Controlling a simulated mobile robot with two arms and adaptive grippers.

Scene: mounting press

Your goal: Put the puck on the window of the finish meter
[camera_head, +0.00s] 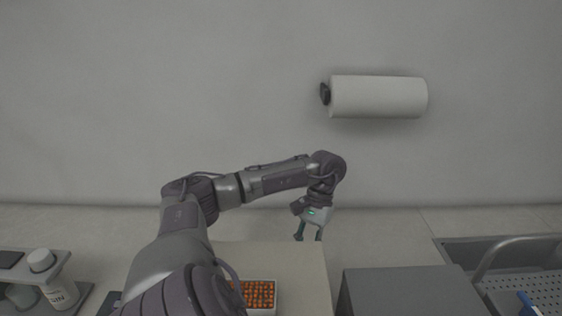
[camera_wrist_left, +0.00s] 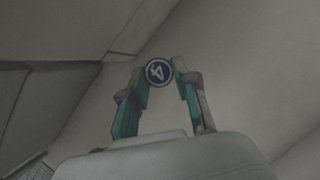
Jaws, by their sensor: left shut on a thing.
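My left gripper (camera_head: 308,238) reaches out from the left and points down beyond the beige block, in front of the wall. The puck is too small to make out in the head view. I cannot pick out the finish meter or its window for certain in either view. My right gripper is not in view.
A tray of orange pieces (camera_head: 260,295) lies beside my arm on a beige surface (camera_head: 300,270). A grey box (camera_head: 410,292) stands right of it, then a sink (camera_head: 525,285). A paper roll (camera_head: 378,97) hangs on the wall.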

